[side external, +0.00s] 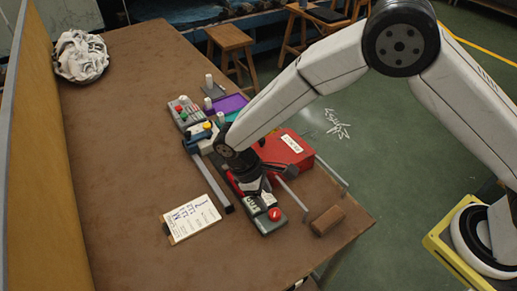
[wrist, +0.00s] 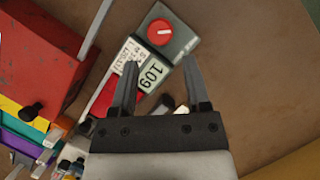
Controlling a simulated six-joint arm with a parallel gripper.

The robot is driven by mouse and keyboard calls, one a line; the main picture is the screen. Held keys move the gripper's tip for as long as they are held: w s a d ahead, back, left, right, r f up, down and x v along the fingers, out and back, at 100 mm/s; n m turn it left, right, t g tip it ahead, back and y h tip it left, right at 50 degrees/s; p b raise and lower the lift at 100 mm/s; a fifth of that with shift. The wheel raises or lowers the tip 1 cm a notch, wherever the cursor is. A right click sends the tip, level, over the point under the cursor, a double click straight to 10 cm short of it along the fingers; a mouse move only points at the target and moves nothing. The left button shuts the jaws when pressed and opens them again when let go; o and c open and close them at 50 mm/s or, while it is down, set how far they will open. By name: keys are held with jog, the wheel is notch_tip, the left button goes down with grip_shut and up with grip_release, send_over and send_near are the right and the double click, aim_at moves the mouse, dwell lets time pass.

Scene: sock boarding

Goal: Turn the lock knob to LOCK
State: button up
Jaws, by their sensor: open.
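The lock knob is a round red knob with a white pointer mark; it sits on the end of a grey box (wrist: 184,45). In the wrist view the knob (wrist: 161,31) is just beyond my fingertips, and the pointer lies nearly level across the picture. In the side view the knob (side external: 274,214) is uncovered, just past my gripper (side external: 262,198). My gripper (wrist: 160,62) is open, its fingers apart over the box's labels, and nothing is between them but the view of the box. I cannot read a LOCK marking.
A red box (side external: 286,150) stands beside the grey box, with metal rails (side external: 293,198) near it. A brown block (side external: 327,220) lies near the table edge. A clipboard (side external: 191,218) lies to the left.

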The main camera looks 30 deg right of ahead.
aim_at(275, 212)
jog(key=shift+x, duration=3.35)
grip_shut()
